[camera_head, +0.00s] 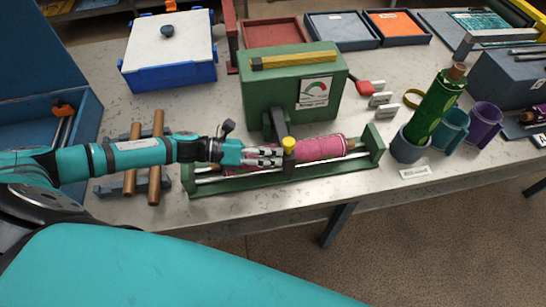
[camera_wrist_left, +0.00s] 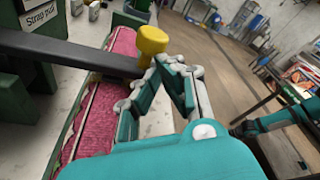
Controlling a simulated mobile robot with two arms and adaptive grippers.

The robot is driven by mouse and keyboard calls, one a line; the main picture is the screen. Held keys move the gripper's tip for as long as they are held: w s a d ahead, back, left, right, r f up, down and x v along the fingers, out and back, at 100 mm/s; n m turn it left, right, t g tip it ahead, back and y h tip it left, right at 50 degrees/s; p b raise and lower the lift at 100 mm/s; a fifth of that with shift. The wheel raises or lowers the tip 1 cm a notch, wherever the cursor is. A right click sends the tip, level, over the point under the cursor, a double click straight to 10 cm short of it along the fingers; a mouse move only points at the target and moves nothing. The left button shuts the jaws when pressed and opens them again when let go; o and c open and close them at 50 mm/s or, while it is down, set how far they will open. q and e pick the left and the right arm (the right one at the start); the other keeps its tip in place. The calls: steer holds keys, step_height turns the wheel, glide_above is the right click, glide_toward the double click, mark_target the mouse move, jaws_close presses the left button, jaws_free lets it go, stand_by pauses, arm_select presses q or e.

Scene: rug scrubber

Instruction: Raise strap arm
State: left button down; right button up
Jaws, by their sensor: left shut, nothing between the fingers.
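The strap arm is a dark bar (camera_wrist_left: 75,52) with a yellow knob (camera_head: 288,145) at its end. In the left wrist view the bar comes in from the left, lies across the pink rolled rug (camera_head: 315,148) and ends at the yellow knob (camera_wrist_left: 153,40). The green strap-pull machine (camera_head: 290,92), with a dial on its front, stands behind. My left gripper (camera_head: 279,157) is shut and empty, right beside the knob. It also shows in the left wrist view (camera_wrist_left: 148,85), just below the knob; whether it touches is unclear. My right gripper is out of view.
The pink roll lies in a green cradle (camera_head: 236,184) near the table's front edge. Brown rollers (camera_head: 155,150) lie under my left arm. A green bottle (camera_head: 436,105) stands in a holder at right, beside teal and purple cups (camera_head: 484,122). A white-topped blue box (camera_head: 168,52) stands behind.

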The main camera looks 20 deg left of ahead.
arm_select(q)
steer(key=w+a+r+n+h+b, duration=0.1)
steer(key=w+a+r+n+b, duration=0.4)
steer(key=w, duration=0.2)
steer(key=w+a+r+n+h+b, duration=0.2)
steer(key=w+a+r+n+b, duration=0.3)
steer(key=w, duration=0.3)
steer(key=shift+r+n+g, duration=0.3)
steer(key=shift+r+n, duration=0.3)
steer(key=shift+a, duration=0.1)
